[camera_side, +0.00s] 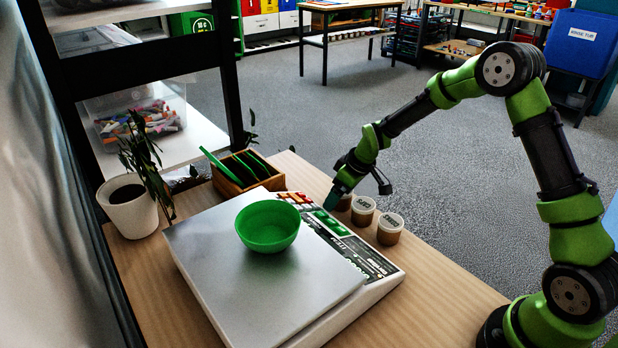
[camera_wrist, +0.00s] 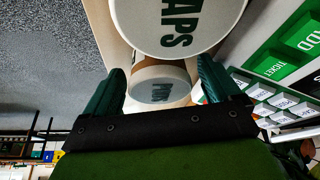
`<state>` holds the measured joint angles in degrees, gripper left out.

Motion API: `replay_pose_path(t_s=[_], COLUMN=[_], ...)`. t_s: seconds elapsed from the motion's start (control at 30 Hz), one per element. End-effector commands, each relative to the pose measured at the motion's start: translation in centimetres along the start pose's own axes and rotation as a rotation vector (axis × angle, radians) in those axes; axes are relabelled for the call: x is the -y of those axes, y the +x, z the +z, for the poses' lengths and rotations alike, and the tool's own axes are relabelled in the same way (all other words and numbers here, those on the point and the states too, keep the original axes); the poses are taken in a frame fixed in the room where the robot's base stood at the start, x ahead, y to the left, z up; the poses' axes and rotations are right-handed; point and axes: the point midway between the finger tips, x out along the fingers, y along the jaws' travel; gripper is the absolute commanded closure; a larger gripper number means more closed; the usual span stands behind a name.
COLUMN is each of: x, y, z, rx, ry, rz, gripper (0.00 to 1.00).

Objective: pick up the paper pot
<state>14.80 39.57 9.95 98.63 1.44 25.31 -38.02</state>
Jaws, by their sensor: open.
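A small brown pot with a pale lid (camera_wrist: 160,88) sits between the two fingertips in the wrist view. Its dark lettering is small and hard to read but seems to start with P, so it may be the paper pot. In the side view this pot (camera_side: 344,203) is the leftmost of three on the table, partly hidden by my gripper. My gripper (camera_side: 334,197) is open and low at this pot, tilted down. In the wrist view its dark green fingers (camera_wrist: 164,88) stand one on each side of the lid. I cannot tell whether they touch it.
A pot whose lid shows "APS" (camera_wrist: 180,22) is close beyond the fingers. Another lidded pot (camera_side: 390,229) stands to the right. The scale (camera_side: 210,262) carries a green bowl (camera_side: 268,226), its key panel close beside my gripper. A wooden box (camera_side: 247,172) stands behind.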

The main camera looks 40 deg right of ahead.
Motion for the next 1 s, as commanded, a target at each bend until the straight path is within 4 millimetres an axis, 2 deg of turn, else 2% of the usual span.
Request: replay_pose_path(t_s=[0.1,0.3,0.37,0.7,1.0], x=[0.0,0.0,0.01,0.01,-0.02], y=[0.73,0.74,0.74,0.72,0.18], z=[-0.01,-0.02,-0.02,-0.01,-0.3], rx=[0.0,-0.001,-0.001,0.0,-0.003], ry=[0.0,0.0,0.0,0.0,-0.001], rz=[0.0,0.001,0.0,0.0,0.001], gripper=[0.1,0.1,0.17,0.69,0.7])
